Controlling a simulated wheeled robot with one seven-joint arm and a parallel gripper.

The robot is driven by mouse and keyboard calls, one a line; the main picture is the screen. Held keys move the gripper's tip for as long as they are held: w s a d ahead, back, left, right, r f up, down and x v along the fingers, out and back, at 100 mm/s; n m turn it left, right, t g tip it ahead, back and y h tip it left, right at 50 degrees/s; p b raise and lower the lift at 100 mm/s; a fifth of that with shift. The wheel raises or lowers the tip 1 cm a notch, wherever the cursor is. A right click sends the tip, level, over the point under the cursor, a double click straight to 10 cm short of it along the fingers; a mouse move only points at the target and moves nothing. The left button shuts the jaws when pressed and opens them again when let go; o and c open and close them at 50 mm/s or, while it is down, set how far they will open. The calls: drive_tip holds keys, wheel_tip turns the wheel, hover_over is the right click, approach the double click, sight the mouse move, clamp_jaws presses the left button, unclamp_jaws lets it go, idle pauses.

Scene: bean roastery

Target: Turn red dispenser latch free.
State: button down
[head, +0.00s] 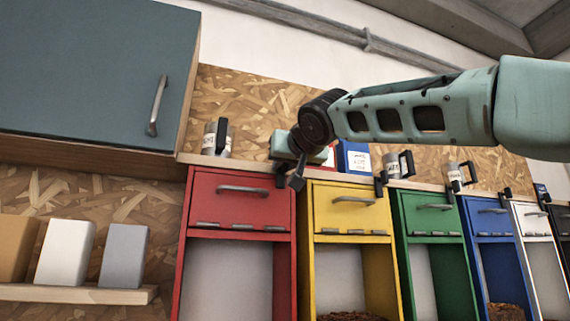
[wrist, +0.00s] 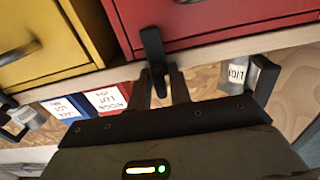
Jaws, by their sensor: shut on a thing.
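The red dispenser (head: 241,204) is the leftmost in a row, its front flap with a grey handle closed. Its black latch (head: 281,175) is at the top right corner, partly hidden by my gripper (head: 292,172). In the upside-down wrist view, the latch (wrist: 152,48) is a dark bar lying over the edge of the red front (wrist: 215,18), with its lower end between my fingertips (wrist: 162,82). My gripper is shut on the latch; the exact contact is hard to see.
The yellow dispenser (head: 350,213) stands close to the right, then green, blue and white ones. Labelled mugs (head: 217,139) and a blue box (head: 354,157) stand on the shelf above. A teal cabinet (head: 90,70) hangs at upper left.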

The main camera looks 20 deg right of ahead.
drive_tip(key=shift+f, duration=0.1)
drive_tip(key=m+b, duration=0.3)
drive_tip(key=shift+f+m, duration=0.15)
drive_tip(key=shift+m, duration=0.25)
drive_tip(key=m+b, duration=0.2)
drive_tip(key=m, duration=0.3)
drive_tip(key=shift+d+b, duration=0.1)
drive_tip(key=shift+b, duration=0.2)
drive_tip(key=m+b, duration=0.1)
drive_tip(key=m, duration=0.3)
drive_tip(key=shift+m+b, duration=0.3)
drive_tip(key=shift+m, duration=0.1)
drive_tip(key=shift+m+b, duration=0.55)
drive_tip(key=shift+m, duration=1.45)
drive_tip(key=shift+d, duration=0.1)
drive_tip(key=c, duration=1.5)
unclamp_jaws()
